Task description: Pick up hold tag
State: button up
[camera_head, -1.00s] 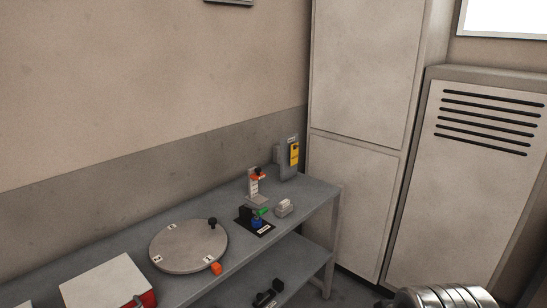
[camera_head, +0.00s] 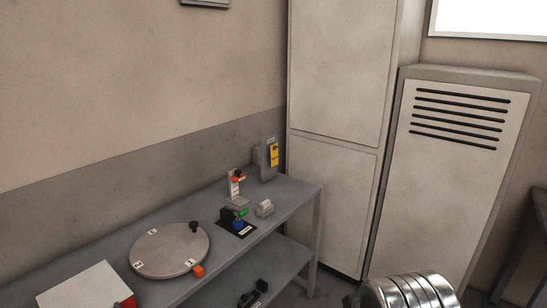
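A yellow tag (camera_head: 274,155), which looks like the hold tag, hangs upright on the front of a grey holder (camera_head: 262,165). The holder stands at the far right end of the grey bench, near the wall and the tall cabinet. The tag's print is too small to read. My gripper is not in view. A shiny ribbed metal part, seemingly of my arm, shows at the bottom edge, apart from the bench and the tag.
The bench (camera_head: 112,252) also bears a small stand with an orange top (camera_head: 236,186), a black base with blue and green parts (camera_head: 238,224), a small pale block (camera_head: 265,208), a round plate (camera_head: 168,251) and a white-topped box (camera_head: 84,287). A tall cabinet (camera_head: 335,200) stands beyond the bench's right end.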

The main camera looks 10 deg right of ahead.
aim_at(274, 154)
jog(key=z, duration=1.2)
jog(key=i, duration=2.25)
